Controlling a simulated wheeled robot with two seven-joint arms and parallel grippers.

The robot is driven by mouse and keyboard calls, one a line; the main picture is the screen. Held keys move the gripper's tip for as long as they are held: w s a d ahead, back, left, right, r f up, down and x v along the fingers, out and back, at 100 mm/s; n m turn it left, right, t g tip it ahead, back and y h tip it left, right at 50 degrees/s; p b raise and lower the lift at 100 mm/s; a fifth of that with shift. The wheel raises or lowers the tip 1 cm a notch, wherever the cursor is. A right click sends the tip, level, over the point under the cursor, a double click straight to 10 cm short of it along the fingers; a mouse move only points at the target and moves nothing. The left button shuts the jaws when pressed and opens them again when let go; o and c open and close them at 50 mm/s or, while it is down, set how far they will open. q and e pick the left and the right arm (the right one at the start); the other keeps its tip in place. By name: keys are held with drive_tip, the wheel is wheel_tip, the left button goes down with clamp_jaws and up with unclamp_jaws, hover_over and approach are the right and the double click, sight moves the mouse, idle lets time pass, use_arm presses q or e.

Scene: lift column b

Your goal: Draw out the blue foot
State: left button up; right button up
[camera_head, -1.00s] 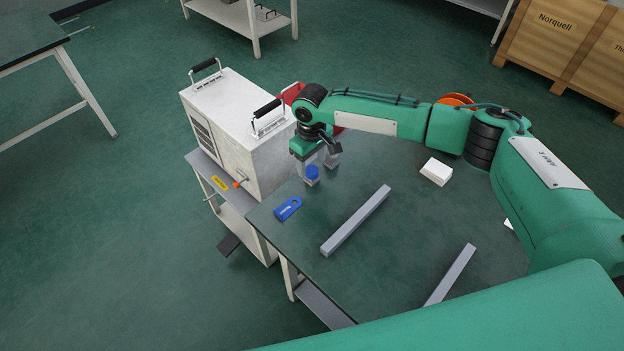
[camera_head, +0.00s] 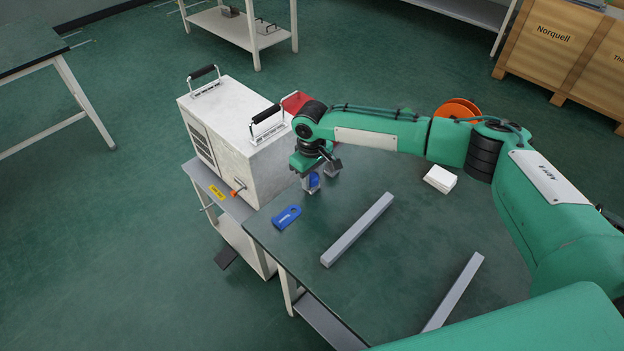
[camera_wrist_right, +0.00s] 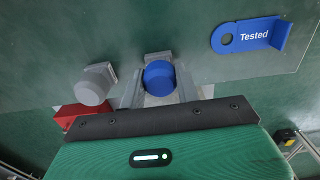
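The blue foot (camera_head: 314,180) is a short round blue piece near the table's far left side. In the right wrist view the foot (camera_wrist_right: 159,77) shows its round face, with a grey block just beyond it. My right gripper (camera_wrist_right: 160,86) has one finger on each side of the foot. In the head view the right gripper (camera_head: 317,179) points down and partly covers the foot. I cannot tell whether its fingers press on the foot or stand slightly apart. A similar grey foot (camera_wrist_right: 93,85) stands left of it in the wrist view. My left gripper is not in view.
A blue "Tested" tag (camera_head: 287,217) lies near the table edge. Two grey bars (camera_head: 357,231) (camera_head: 453,292) and a white box (camera_head: 440,179) lie on the dark green table (camera_head: 400,255). A white machine (camera_head: 235,130) stands left; a red object (camera_head: 296,103) is behind.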

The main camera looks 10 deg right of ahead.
sight(312, 176)
clamp_jaws()
drive_tip(key=shift+r+p, duration=0.6)
drive_tip(key=shift+p, duration=0.4)
drive_tip(key=shift+r, duration=0.1)
idle(0.3)
drive_tip(key=shift+r+p, duration=1.95)
drive_tip(key=shift+p, duration=0.55)
